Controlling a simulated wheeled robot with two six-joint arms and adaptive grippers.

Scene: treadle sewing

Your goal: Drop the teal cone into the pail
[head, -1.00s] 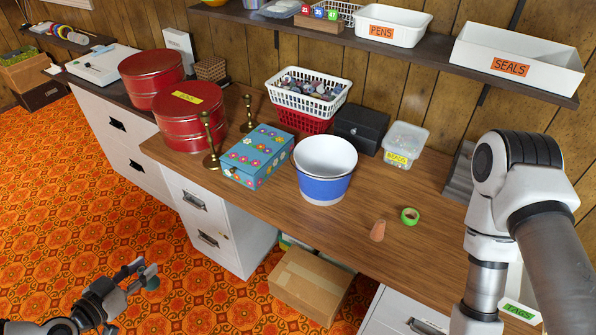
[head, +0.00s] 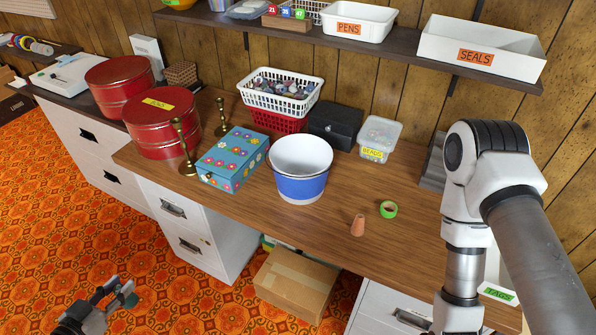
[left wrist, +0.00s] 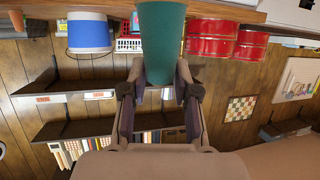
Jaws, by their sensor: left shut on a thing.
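The teal cone (left wrist: 160,40) is between the two fingers of my left gripper (left wrist: 160,82) in the left wrist view, which appears upside down. In the head view that gripper (head: 120,291) is low at the left, over the orange carpet, with the small cone (head: 131,300) at its tips. The pail (head: 300,187), white inside with a blue band, stands upright on the wooden desk, up and right of my left gripper and well apart from it. The pail's bottom is hidden. My right arm stands at the right; its gripper is out of view.
Left of the pail are a blue flowered box (head: 233,158), brass candlesticks (head: 184,148) and red tins (head: 162,125). A terracotta cone (head: 358,225) and green tape roll (head: 388,209) lie to its right. Baskets (head: 281,93) stand behind. The desk's front is clear.

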